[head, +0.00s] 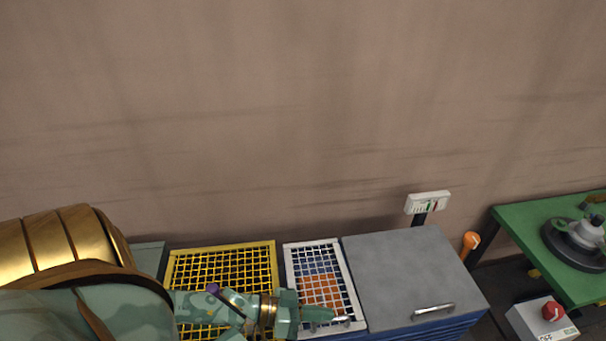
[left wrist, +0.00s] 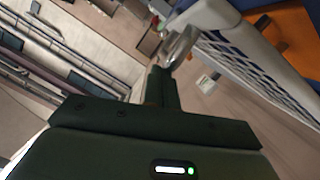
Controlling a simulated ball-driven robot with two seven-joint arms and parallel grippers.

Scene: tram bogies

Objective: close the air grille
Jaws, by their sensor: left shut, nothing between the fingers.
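The air grille (head: 320,277) is a white-framed mesh panel in the head view, between a yellow grid and a grey lid; blue and orange show through its mesh. A silver handle (head: 342,320) sits near its lower edge. My left gripper (head: 329,314) is shut and empty, its fingertips at the handle. In the left wrist view, my shut left fingers (left wrist: 160,84) end right by the silver handle (left wrist: 179,47); I cannot tell whether they touch. The mesh (left wrist: 262,82) runs off to the right there. My left arm hides the grille's lower left part. My right gripper is not in view.
A yellow grid (head: 222,262) lies left of the grille. A grey lid (head: 405,270) with its own handle is on the right. A small white panel (head: 427,203) stands behind it. A box with a red button (head: 552,311) and a green table (head: 522,225) are further right.

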